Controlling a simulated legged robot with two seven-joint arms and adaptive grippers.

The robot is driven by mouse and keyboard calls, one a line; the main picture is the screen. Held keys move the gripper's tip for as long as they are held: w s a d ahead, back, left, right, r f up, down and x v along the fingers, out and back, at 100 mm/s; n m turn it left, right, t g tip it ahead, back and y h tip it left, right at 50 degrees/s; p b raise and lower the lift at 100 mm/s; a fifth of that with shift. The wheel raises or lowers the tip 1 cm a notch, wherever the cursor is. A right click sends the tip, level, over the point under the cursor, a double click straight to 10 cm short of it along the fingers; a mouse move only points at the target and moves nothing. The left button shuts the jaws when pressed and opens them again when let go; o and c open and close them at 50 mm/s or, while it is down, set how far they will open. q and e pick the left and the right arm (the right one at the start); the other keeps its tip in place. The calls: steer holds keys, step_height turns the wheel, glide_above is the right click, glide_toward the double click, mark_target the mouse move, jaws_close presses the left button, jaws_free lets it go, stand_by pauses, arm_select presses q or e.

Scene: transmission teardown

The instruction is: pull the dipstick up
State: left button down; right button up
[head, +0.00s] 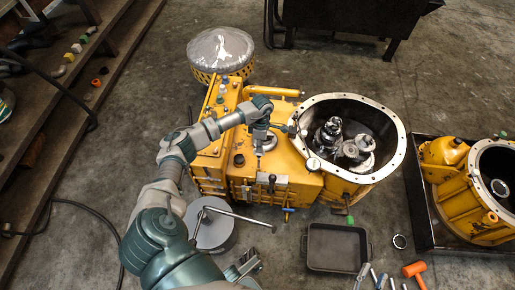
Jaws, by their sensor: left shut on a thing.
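The yellow transmission housing (300,180) stands in the middle of the head view, with its round open bell end to the right. My left arm comes in from the lower left and reaches over the housing. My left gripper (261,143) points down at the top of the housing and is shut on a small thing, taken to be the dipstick. The dipstick itself is mostly hidden by the gripper, and I cannot tell how far up it stands.
A black tray (337,248) lies on the floor in front. An orange mallet (414,269) and several tools are beside it. A second yellow housing (464,205) sits in a dark crate at the right. Shelves (60,110) run along the left.

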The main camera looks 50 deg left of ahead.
arm_select(q)
steer(key=shift+w+d+r, duration=0.15)
steer(key=shift+w, duration=0.15)
steer(key=c, duration=1.5)
jaws_free()
steer(key=shift+o, duration=1.4)
step_height(320, 180, up, 11)
steer(key=w+a, duration=0.1)
steer(key=shift+w+a+r, duration=0.15)
steer(key=shift+w+a, duration=0.15)
steer(key=shift+w, duration=0.1)
